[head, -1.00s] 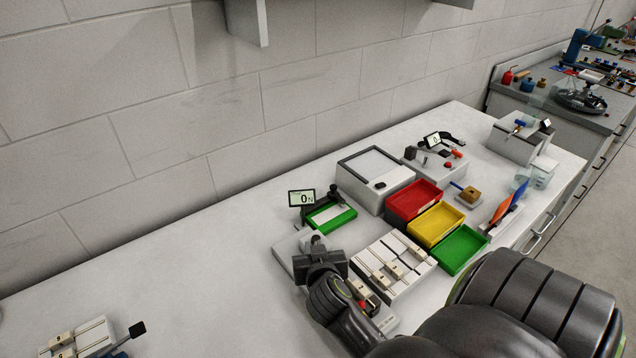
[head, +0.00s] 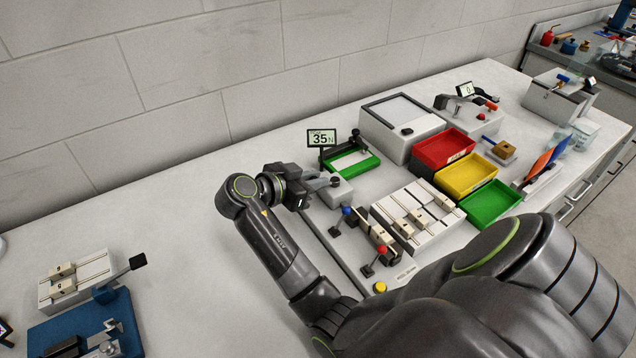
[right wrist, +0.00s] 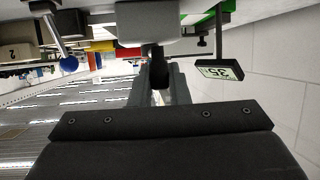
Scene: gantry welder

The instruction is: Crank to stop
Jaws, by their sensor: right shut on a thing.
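My right gripper (head: 312,187) comes in from the left side of a small grey tester block (head: 340,193) on the bench. In the right wrist view its fingers (right wrist: 158,92) are shut on the dark crank handle (right wrist: 157,66), just below the grey housing. The crank itself is mostly hidden by the gripper in the head view. My left gripper is not in view.
A green tray (head: 353,162) lies behind the tester. A base with blue-knobbed (head: 346,211) and red-knobbed (head: 382,249) levers stands in front. A white slotted rack (head: 433,207) and red, yellow and green bins stand to the right.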

